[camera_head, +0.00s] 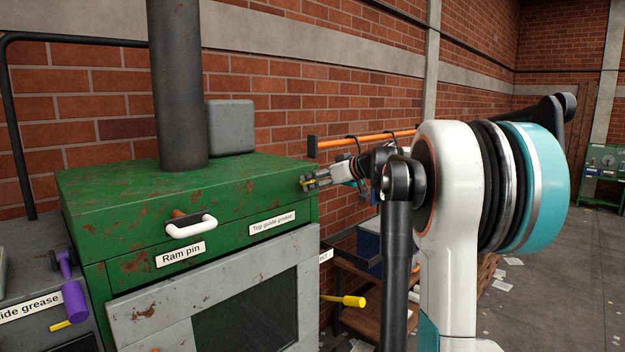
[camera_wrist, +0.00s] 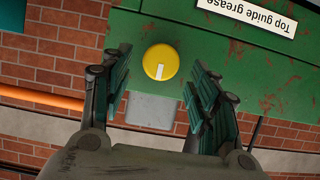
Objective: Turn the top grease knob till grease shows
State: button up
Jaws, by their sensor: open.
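The top grease knob (camera_wrist: 161,62) is a round yellow disc with a white mark, on the green machine's side near the "Top guide grease" label (camera_wrist: 248,12). In the wrist view my gripper (camera_wrist: 158,66) is open, one finger on each side of the knob with gaps between. I cannot tell how deep the fingers reach around it. In the head view my gripper (camera_head: 316,181) is at the right side of the green machine (camera_head: 120,185), and the knob is only a small yellow spot there. I see no grease around the knob.
A yellow-handled lever (camera_head: 352,301) sticks out lower right. An orange rail (camera_head: 365,139) runs along the brick wall behind my arm. A purple handle (camera_head: 75,301) is at the left.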

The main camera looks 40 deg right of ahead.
jog(key=shift+x, duration=1.35)
jog(key=shift+c, duration=0.2)
jog(key=c, duration=1)
jog(key=m+y+b, duration=0.2)
jog(key=m, duration=0.2)
jog(key=m+t+y+b, duration=0.1)
jog(key=m+y+b, duration=0.1)
jog(key=m+b, duration=0.1)
jog(key=d+f+m+t+y+b, duration=0.1)
jog(key=m+y+b, duration=0.1)
jog(key=m, duration=0.4)
jog(key=shift+y+b, duration=0.4)
jog(key=shift+b, duration=0.1)
